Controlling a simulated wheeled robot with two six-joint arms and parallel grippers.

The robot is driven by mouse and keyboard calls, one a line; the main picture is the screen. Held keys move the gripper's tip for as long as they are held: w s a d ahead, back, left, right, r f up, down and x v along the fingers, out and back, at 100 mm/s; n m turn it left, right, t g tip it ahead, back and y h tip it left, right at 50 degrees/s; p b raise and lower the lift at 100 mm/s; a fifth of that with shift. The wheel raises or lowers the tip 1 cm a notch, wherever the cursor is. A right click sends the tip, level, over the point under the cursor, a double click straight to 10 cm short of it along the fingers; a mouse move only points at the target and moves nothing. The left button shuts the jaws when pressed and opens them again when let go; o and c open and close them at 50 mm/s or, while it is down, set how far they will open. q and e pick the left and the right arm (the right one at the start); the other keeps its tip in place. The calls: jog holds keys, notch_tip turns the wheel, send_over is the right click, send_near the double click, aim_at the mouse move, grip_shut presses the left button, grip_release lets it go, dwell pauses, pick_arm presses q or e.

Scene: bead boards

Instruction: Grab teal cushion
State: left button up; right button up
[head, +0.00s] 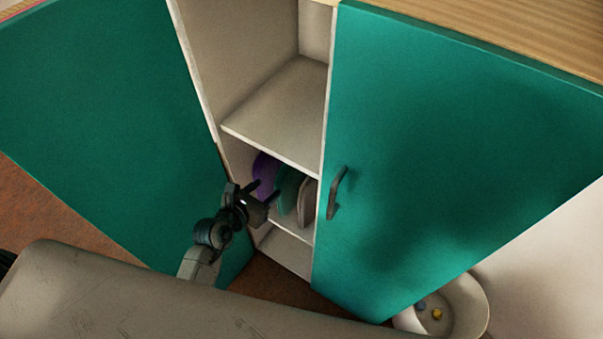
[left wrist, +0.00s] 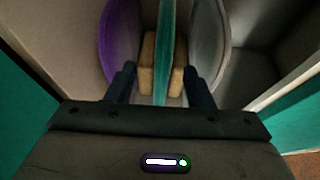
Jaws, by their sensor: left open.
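The teal cushion (head: 289,189) stands on edge on a lower shelf inside the cabinet, between a purple cushion (head: 264,173) and a grey cushion (head: 307,199). In the left wrist view the teal cushion (left wrist: 167,50) is seen edge-on, in the gap between my fingers. My left gripper (head: 263,194) is open at the front of the shelf, and it also shows in the left wrist view (left wrist: 160,85). From these views I cannot tell whether a finger touches the cushion. My right gripper is not in view.
The left cabinet door (head: 95,120) stands open beside my left arm. The right teal door (head: 440,150) with a dark handle (head: 337,193) bounds the opening. An empty shelf (head: 280,110) is above. A tan block (left wrist: 147,65) is behind the cushions. A round white bowl (head: 465,300) stands at lower right.

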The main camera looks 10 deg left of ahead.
aim_at(286, 176)
pick_arm(q)
jog(key=x, duration=1)
jog(key=shift+w+d+f+p, duration=0.1)
jog(key=shift+d+f+p, duration=0.15)
jog(key=shift+d+p, duration=0.1)
jog(key=shift+c, duration=0.2)
jog(key=shift+r, duration=0.1)
grip_shut()
